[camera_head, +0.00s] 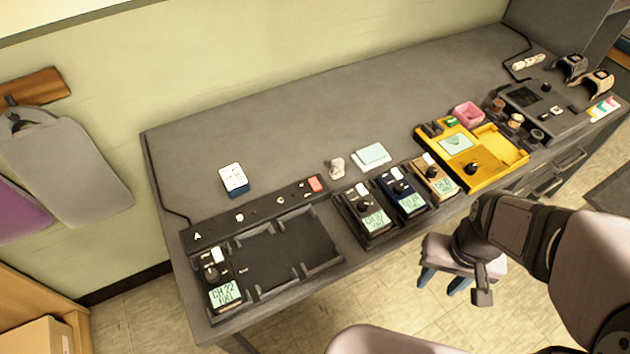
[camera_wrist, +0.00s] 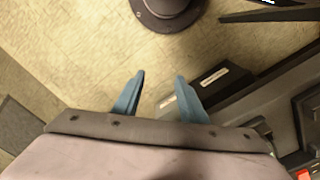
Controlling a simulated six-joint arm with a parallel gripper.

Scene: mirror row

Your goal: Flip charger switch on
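The charger (camera_head: 290,205) is a long black dock labelled A at the front left of the desk. A small red switch (camera_head: 315,184) is at the right end of its back strip; whether it is on or off is too small to tell. One radio reading CH 22 (camera_head: 225,293) stands in the charger's left end; the other bays look empty. My gripper (camera_head: 443,282) is in front of the desk, over the floor, to the right of the charger and apart from it. Its two blue fingers (camera_wrist: 160,80) are spread with nothing between them.
Several radios (camera_head: 372,220) stand in a row right of the charger. A yellow case (camera_head: 490,180), a pink box (camera_head: 467,114) and a dark device (camera_head: 530,100) are farther right. A white-and-blue box (camera_head: 233,178) sits behind the charger. The back of the desk is clear.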

